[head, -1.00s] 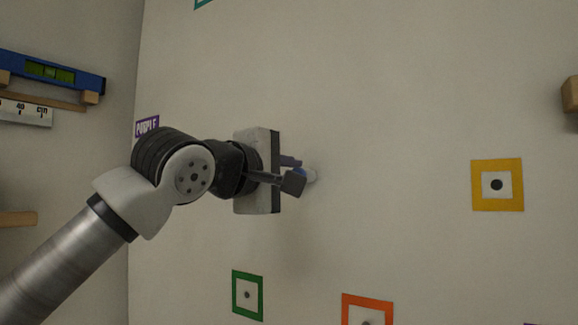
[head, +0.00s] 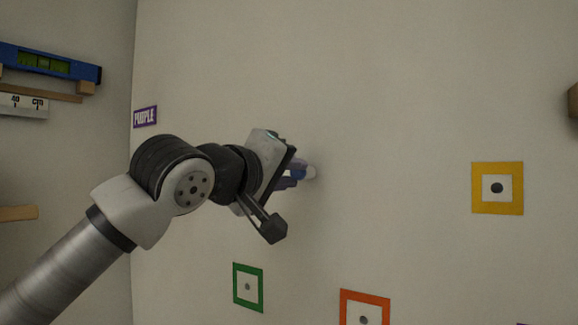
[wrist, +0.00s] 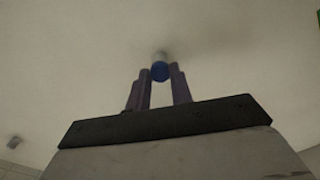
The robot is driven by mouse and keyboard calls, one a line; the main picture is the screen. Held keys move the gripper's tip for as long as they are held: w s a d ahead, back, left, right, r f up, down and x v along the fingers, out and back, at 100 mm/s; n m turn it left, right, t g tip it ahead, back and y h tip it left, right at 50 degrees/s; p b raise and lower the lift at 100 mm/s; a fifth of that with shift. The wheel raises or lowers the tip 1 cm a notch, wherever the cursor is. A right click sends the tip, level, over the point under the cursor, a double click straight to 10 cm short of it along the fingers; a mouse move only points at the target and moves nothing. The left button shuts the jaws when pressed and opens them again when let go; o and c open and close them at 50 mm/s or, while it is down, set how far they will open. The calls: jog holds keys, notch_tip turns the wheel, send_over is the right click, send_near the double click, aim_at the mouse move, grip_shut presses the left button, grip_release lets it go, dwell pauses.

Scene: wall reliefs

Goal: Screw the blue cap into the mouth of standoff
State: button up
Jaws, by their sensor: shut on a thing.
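The blue cap (head: 298,172) is between the fingertips of my gripper (head: 294,175), right at the wall. It also shows as a round blue end in the wrist view (wrist: 160,73), between the two fingers of my gripper (wrist: 160,76). The whitish standoff (head: 311,172) projects from the wall just beyond the cap, and its pale end shows above the cap in the wrist view (wrist: 160,57). Cap and standoff look in line and touching; how deep the cap sits in the mouth is hidden. My gripper is shut on the cap.
A yellow-framed square (head: 497,188) is at the right on the wall, with green (head: 248,287) and orange (head: 364,308) ones below. A purple label (head: 145,117) is at the left. A blue level (head: 48,63) rests on the left side wall. The wall around the standoff is bare.

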jog(key=shift+r, duration=0.1)
jog(key=m+p, duration=0.1)
jog(key=m, duration=0.2)
jog(key=shift+r+p, duration=0.1)
jog(key=shift+p, duration=0.25)
jog(key=shift+m, duration=1.1)
jog(key=shift+m+p, duration=0.7)
jog(key=shift+m, duration=0.2)
jog(key=m, duration=0.3)
jog(key=shift+p, duration=0.4)
